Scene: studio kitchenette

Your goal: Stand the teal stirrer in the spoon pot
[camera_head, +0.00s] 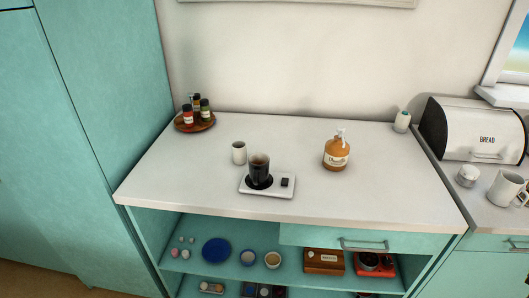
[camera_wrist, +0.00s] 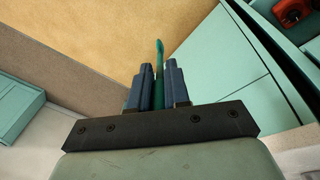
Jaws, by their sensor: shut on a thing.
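My gripper (camera_wrist: 158,76) shows in the wrist view, its two dark blue fingers shut on the teal stirrer (camera_wrist: 160,50). The stirrer's thin rounded end sticks out past the fingertips, roughly in line with them; its lower part is hidden between the fingers. My gripper and the stirrer do not show in the head view. A small pale cylindrical pot (camera_head: 239,156), which looks like the spoon pot, stands upright on the white counter in the head view. I cannot see clearly inside it.
A white tray (camera_head: 248,191) with a dark glass vessel (camera_head: 259,169) stands close by the pot. An amber pump bottle (camera_head: 337,154) is to the right, a round wooden tray (camera_head: 208,124) with jars to the back left. The counter (camera_head: 180,181) is clear at front left.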

